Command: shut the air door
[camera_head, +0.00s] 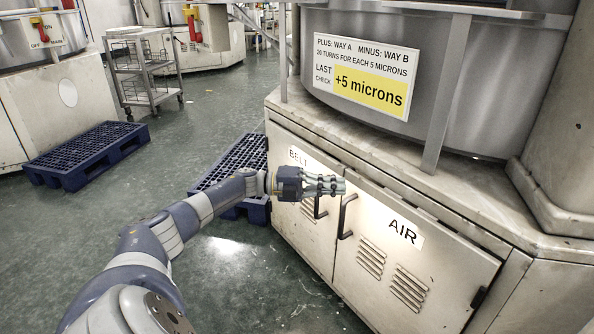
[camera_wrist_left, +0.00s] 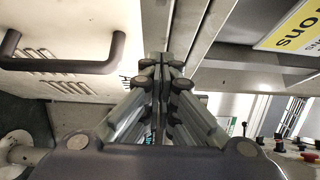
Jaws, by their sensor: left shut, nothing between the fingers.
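The air door (camera_head: 382,275) is a pale, worn cabinet door marked AIR, with louvres and a dark bar handle (camera_head: 347,216) at its left edge. It looks flush or nearly flush with the cabinet front; I cannot tell whether a small gap is left. My left gripper (camera_head: 340,187) is shut and empty, in front of the cabinet near the top of that handle. It also shows in the left wrist view (camera_wrist_left: 163,75), fingers together, apart from a dark handle (camera_wrist_left: 62,65) at the left. My right gripper is not in view.
The belt door (camera_head: 307,225) stands left of the air door, partly behind my gripper. A worktop ledge (camera_head: 450,205) and a post (camera_head: 445,100) are above. Blue pallets (camera_head: 85,152) (camera_head: 235,160) and a trolley (camera_head: 150,92) stand left. The floor in front is clear.

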